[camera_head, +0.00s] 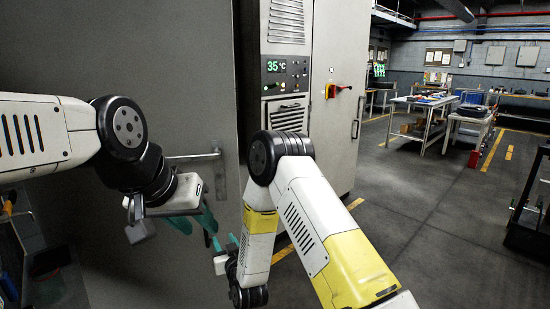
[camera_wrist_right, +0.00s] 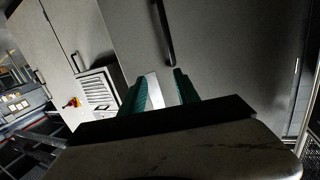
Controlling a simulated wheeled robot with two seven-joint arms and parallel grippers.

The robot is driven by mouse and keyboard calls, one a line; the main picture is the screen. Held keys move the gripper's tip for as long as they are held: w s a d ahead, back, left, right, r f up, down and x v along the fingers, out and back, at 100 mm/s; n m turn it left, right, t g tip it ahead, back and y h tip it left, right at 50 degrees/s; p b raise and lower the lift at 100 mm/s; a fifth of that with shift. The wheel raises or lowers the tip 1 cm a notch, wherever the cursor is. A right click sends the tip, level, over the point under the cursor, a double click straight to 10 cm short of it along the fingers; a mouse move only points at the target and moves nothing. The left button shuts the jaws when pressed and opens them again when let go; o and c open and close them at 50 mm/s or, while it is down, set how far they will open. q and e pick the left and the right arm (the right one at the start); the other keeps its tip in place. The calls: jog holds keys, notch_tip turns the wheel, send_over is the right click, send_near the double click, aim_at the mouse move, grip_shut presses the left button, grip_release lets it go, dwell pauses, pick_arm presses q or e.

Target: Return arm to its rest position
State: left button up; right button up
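My left arm comes in from the left in the head view, its elbow bent down in front of a grey door. My left gripper (camera_head: 192,220) hangs with green fingers pointing down and right. They overlap other parts, so their gap is unclear. My right arm rises from the bottom right, bends at a dark elbow and drops to its wrist. My right gripper (camera_head: 223,242) is low, close to the left one in the picture. In the right wrist view, the right gripper's green fingers (camera_wrist_right: 161,88) stand apart with nothing clearly held between them.
The grey door (camera_head: 170,50) with a bar handle (camera_head: 190,156) fills the left; the handle also shows in the wrist view (camera_wrist_right: 165,35). A control cabinet (camera_head: 335,110) with a 35°C display and red switch stands behind my right elbow. Open floor and workbenches (camera_head: 425,105) lie right.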

jog(key=s+d+r+m+g+h, duration=0.1)
jog(key=d+r+g, duration=0.1)
jog(key=d+r, duration=0.75)
jog(key=s+d+r+m+g+h, duration=0.1)
jog(key=d+r+g+h, duration=0.1)
jog(key=d+r, duration=0.75)
jog(key=s+d+r+g, duration=0.1)
jog(key=s+d, duration=0.3)
jog(key=s, duration=0.4)
jog(key=s+d+r+m+g+h, duration=0.1)
jog(key=s+d+r+g, duration=0.1)
jog(key=s, duration=0.7)
jog(key=s+d+r+m+g, duration=0.1)
jog(key=s+d+r+g, duration=0.1)
jog(key=s+d+r, duration=0.3)
jog(key=s, duration=0.4)
jog(key=shift+d+h, duration=0.3)
jog(key=shift+h, duration=0.1)
